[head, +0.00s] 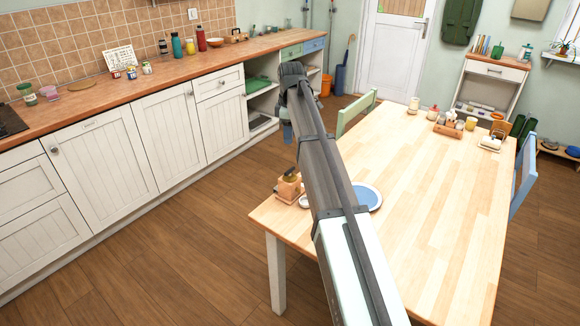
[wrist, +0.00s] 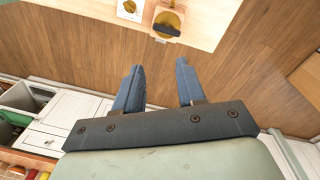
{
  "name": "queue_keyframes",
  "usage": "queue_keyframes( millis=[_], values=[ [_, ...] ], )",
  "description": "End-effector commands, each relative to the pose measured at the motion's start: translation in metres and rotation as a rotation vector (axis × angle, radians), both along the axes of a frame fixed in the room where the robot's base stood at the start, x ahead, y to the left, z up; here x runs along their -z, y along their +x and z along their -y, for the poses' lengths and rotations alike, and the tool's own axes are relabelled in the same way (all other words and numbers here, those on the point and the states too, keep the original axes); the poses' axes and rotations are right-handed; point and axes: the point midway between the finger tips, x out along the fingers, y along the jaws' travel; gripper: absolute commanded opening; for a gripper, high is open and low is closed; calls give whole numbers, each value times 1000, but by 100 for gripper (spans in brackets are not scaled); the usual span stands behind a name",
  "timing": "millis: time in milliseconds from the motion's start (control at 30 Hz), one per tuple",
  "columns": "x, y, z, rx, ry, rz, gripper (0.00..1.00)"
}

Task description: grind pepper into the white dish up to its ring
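A wooden box-like mill (head: 289,187) with a dark part on top stands at the table's near left corner. The wrist view shows what looks like the same mill (wrist: 168,20) from above, with a brass-coloured top and a dark handle. A small white dish (head: 304,202) sits beside it, partly hidden by my arm. A white item with a yellow-brown centre (wrist: 130,9) shows in the wrist view; I cannot tell if it is the dish. No ring or pepper level is readable. My gripper (wrist: 157,88) is open and empty, over the floor, apart from the mill.
A wooden caddy (head: 448,129) with small containers stands farther back. Chairs flank the table. A kitchen counter (head: 130,88) runs along the left, with open floor between.

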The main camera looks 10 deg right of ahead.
Motion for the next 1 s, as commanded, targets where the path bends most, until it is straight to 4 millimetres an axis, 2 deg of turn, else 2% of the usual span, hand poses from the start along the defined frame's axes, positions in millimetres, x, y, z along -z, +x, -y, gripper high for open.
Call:
queue_keyframes(
  millis=[167, 400, 600, 867, 1000],
  values=[
    [-5, 5, 0, -276, -21, -24, 39],
    [-5, 0, 1, -717, -40, -57, 39],
    [-5, -3, 1, -987, -46, -69, 39],
    [-1, -4, 1, -1113, -50, -67, 39],
    [13, -4, 1, -1115, -50, -68, 39]
  ],
)
